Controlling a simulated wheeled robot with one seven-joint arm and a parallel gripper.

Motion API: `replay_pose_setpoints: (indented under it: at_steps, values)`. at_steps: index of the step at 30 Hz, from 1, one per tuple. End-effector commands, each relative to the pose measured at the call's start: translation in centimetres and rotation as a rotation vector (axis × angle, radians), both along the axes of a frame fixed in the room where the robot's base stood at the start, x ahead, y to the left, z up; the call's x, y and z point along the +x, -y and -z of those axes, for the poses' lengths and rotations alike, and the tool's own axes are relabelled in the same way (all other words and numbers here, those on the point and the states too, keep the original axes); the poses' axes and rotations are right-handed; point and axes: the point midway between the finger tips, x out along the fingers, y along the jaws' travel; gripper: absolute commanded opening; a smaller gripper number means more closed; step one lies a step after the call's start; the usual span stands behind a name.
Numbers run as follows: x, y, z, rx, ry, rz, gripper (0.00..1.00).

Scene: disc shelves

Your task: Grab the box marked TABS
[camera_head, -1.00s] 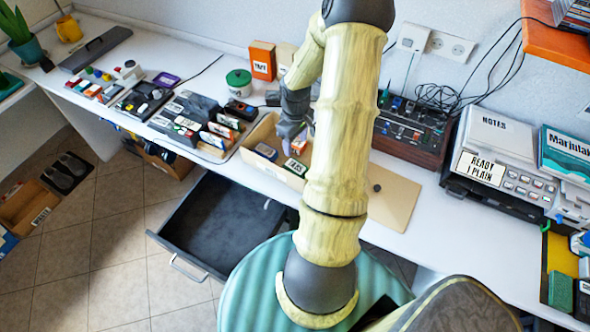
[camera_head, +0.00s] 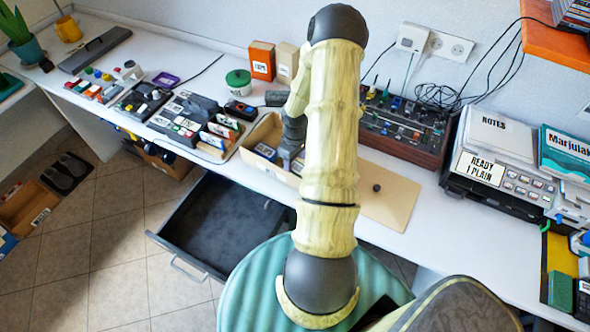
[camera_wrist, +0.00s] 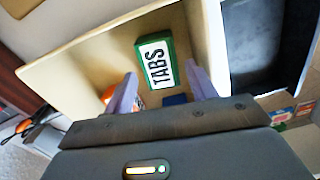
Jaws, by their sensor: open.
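The green box marked TABS (camera_wrist: 155,62), with a white label, lies in a light open tray (camera_wrist: 92,52) in the wrist view. My gripper (camera_wrist: 160,72) is open, with its two purple fingers apart, one toward each side of the box. The box is beyond the fingertips or just between them; I cannot tell if they touch. Nothing is held. In the head view the tray (camera_head: 250,137) stands on the desk, and my arm hides most of the gripper and the box.
A blue item (camera_wrist: 175,100) and an orange item (camera_wrist: 107,93) lie in the tray near the fingers. An open dark drawer (camera_head: 220,225) is below the desk. A brown-sided mixer panel (camera_head: 405,130) stands right of my arm; a green-lidded jar (camera_head: 238,82) stands behind the tray.

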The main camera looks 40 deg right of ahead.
Motion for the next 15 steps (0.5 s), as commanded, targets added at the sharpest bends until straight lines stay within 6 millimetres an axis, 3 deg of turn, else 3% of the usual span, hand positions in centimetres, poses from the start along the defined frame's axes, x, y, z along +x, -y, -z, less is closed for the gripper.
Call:
replay_pose_setpoints:
  at_steps: [9,15]
  values:
    - [0.2,0.0,4.1,0.0,-0.003,-0.002,0.56]
    - [0.3,0.1,4.7,0.0,-0.001,-0.002,0.56]
